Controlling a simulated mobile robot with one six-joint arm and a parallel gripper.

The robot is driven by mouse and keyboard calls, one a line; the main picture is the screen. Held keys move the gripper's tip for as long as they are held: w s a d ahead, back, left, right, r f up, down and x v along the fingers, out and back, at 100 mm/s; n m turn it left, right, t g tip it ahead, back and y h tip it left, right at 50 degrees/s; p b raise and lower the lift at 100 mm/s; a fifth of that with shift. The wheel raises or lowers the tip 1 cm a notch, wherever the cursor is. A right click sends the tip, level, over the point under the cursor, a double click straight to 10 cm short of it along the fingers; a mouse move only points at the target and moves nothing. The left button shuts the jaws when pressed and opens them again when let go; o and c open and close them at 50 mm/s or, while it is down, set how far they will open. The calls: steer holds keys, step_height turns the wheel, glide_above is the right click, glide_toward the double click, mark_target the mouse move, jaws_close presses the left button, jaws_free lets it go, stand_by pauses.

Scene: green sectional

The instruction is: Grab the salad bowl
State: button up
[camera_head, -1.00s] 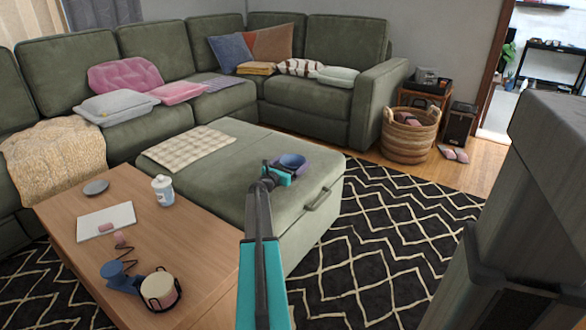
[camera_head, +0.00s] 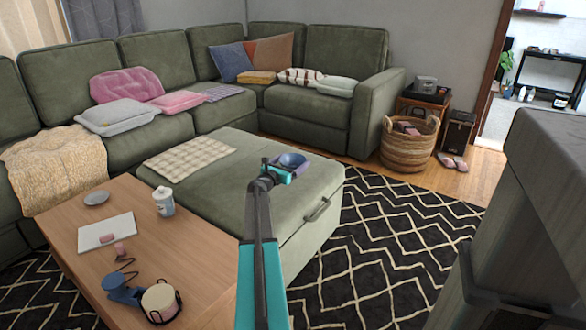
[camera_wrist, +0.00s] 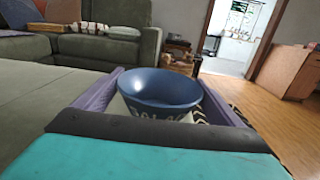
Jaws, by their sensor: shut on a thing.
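The salad bowl is a round blue bowl (camera_wrist: 160,90) with a paler patterned lower side. In the wrist view it sits between the two purple fingers of my gripper (camera_wrist: 163,92), which is shut on it. In the head view the bowl (camera_head: 292,160) is small, at the end of my teal and grey arm. My gripper (camera_head: 290,168) appears there over the far right part of the green ottoman (camera_head: 240,180). The bowl looks roughly upright. I cannot tell from the head view whether it touches the ottoman.
A green sectional (camera_head: 325,110) runs behind. A wicker basket (camera_head: 407,148) stands at right. Patterned rug (camera_head: 390,240) lies open right of the ottoman.

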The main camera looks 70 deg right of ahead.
step_height(320, 180, up, 22)
steer(key=p, duration=0.6)
stand_by(0.3)
